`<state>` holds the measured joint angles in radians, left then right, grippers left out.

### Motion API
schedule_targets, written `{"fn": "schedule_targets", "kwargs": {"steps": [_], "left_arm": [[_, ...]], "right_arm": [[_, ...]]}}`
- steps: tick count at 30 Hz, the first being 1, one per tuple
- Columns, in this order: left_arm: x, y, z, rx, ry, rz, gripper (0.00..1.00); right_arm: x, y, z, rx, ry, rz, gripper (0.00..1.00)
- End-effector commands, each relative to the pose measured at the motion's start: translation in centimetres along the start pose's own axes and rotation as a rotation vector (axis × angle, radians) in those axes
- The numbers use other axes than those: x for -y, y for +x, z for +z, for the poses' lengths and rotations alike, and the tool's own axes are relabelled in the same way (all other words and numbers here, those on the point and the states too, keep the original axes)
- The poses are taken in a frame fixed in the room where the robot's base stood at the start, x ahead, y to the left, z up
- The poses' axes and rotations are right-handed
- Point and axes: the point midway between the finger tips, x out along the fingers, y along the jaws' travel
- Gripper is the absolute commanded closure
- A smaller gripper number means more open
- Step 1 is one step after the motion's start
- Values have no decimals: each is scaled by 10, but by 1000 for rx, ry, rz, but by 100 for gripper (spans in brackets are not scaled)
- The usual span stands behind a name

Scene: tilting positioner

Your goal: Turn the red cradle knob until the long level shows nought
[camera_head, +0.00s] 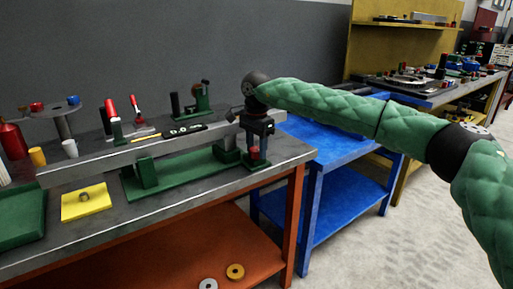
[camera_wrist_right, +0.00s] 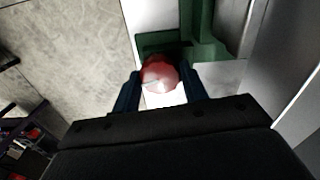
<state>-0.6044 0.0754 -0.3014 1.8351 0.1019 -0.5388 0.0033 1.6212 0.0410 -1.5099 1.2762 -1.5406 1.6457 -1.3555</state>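The red cradle knob (camera_head: 255,153) is at the right end of the green cradle (camera_head: 185,176) on the grey bench. My right gripper (camera_head: 258,150) points down over it with a finger on each side. In the right wrist view the round red knob (camera_wrist_right: 162,76) fills the gap between the fingers, which appear shut on it. A long grey beam (camera_head: 90,163) lies across the cradle. A black level with yellow marks (camera_head: 184,131) lies along its top; its reading is too small to make out. My left gripper is not in view.
A yellow plate with a ring (camera_head: 90,202) lies in front of the beam. Red-handled tools (camera_head: 111,108) and a green fixture (camera_head: 201,97) stand behind it. A green tray (camera_head: 20,218) is at the left. A blue table (camera_head: 325,143) stands to the right.

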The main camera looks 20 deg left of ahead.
Motion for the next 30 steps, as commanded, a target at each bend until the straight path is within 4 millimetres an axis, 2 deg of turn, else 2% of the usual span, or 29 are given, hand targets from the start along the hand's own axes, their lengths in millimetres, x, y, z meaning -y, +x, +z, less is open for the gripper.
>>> {"fn": "schedule_targets", "kwargs": {"steps": [1, 3, 12, 17, 30], "left_arm": [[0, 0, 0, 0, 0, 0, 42], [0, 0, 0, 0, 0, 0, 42], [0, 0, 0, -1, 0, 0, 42], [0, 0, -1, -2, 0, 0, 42], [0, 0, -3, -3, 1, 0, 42]], "right_arm": [[0, -1, -1, -1, 1, -1, 49], [0, -1, 0, -1, 1, -1, 35], [0, -1, 0, 0, 1, 0, 35], [0, -8, 0, -1, 1, -1, 35], [0, -68, -1, -1, 1, -1, 35]]}}
